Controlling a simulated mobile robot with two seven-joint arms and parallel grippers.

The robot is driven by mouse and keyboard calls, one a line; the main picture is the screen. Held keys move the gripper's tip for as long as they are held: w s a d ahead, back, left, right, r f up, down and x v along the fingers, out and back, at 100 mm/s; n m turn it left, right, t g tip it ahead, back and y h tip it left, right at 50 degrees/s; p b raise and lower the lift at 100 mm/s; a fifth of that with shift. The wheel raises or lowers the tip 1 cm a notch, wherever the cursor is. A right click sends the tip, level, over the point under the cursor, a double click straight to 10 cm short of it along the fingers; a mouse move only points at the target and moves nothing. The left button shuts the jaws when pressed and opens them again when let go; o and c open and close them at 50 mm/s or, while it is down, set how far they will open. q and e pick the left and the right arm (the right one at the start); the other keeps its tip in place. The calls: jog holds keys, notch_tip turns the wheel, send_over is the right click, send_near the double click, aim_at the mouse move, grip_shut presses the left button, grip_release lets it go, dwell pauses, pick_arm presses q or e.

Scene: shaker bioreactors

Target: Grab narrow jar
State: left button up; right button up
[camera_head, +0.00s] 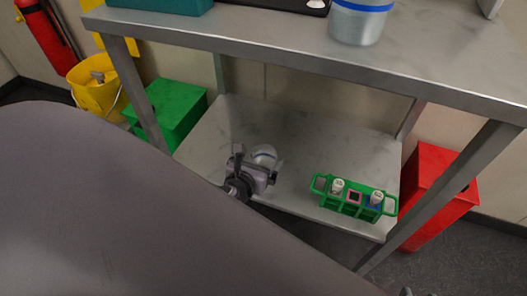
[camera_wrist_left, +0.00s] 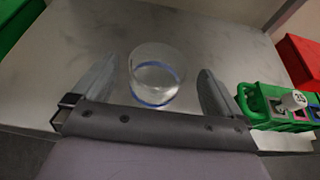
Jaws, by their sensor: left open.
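A narrow clear jar with a blue band (camera_wrist_left: 157,78) stands on the lower steel shelf, seen between my left gripper's fingers in the left wrist view. In the head view the jar (camera_head: 264,154) shows just beyond the gripper, partly hidden by it. My left gripper (camera_head: 254,170) is open, with one finger on each side of the jar; it also shows in the left wrist view (camera_wrist_left: 155,92). Gaps show between the fingers and the jar.
A green rack (camera_head: 352,205) with capped tubes stands to the right on the lower shelf (camera_head: 330,150). A wider blue-banded jar (camera_head: 360,22) stands on the upper top (camera_head: 270,50). Table legs flank the shelf. Green (camera_head: 172,110) and red (camera_head: 440,185) bins stand outside it.

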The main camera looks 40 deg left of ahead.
aim_at(268, 150)
pick_arm(q)
jog(key=b+x, duration=0.2)
jog(key=x, duration=0.3)
jog(key=shift+s, duration=0.1)
jog(key=shift+w+a+f, duration=0.1)
jog(key=shift+w, duration=0.2)
pick_arm(e)
jog(key=shift+w+a+r+y, duration=0.1)
jog(key=shift+w+a+y, duration=0.1)
jog(key=shift+a, duration=0.2)
jog(key=shift+w+a+y, duration=0.1)
jog(key=shift+a+y, duration=0.1)
jog(key=shift+a, duration=0.15)
